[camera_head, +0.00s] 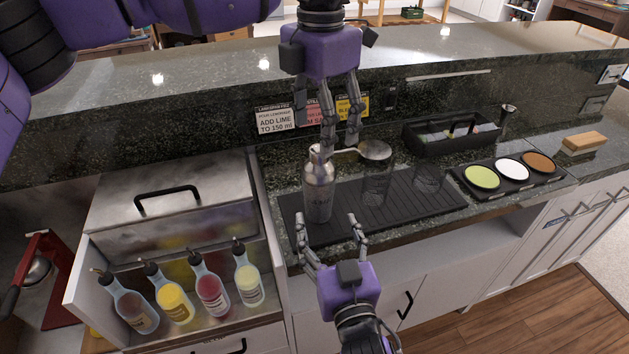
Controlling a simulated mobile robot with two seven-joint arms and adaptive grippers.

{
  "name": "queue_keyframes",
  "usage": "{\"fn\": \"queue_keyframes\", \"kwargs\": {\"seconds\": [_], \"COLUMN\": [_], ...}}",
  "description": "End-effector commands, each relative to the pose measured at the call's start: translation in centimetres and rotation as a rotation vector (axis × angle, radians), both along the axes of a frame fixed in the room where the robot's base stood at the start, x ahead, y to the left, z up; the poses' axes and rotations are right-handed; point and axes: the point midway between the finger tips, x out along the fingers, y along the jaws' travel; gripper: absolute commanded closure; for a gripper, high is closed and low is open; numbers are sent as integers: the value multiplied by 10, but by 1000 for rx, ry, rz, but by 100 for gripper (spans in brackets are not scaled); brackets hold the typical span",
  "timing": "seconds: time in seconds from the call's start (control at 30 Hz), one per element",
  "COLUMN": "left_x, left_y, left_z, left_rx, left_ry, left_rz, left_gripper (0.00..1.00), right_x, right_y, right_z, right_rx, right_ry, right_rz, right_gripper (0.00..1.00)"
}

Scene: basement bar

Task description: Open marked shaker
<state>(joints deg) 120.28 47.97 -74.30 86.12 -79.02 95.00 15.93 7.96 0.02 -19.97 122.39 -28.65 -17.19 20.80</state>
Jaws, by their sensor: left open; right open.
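The shaker (318,197) is a silvery metal bottle shape with faint dark lettering. It stands upright, cap on, at the left part of the black bar mat (448,198). My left gripper (340,150) points down from above, open. Its fingertips are beside and just right of the shaker's cap (318,153); I cannot tell whether one touches it. My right gripper (330,230) is open and empty in front of the shaker's base, fingers pointing toward it. It looks clear of the shaker.
Several bottles stand in the rack (82,300) at lower left. A black caddy (422,146) and a garnish tray (510,183) are at right.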

Motion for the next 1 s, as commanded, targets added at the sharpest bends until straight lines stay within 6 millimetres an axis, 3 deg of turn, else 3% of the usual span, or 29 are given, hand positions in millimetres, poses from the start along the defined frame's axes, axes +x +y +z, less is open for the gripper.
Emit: {"fn": "queue_keyframes", "kwargs": {"seconds": [0.17,0.6,1.0], "left_x": [0,0,0], "left_y": [0,0,0], "left_z": [-1,-1,-1], "left_rx": [-1,-1,-1], "left_ry": [1,2,2], "left_rz": [-1,0,-1], "left_gripper": [32,32,32], "right_x": [12,70,76], "right_y": [3,17,18], "right_z": [1,0,0], "right_rx": [-1,0,1], "right_ry": [-2,0,1], "right_rz": [1,1,0], "right_gripper": [32,32,35]}}
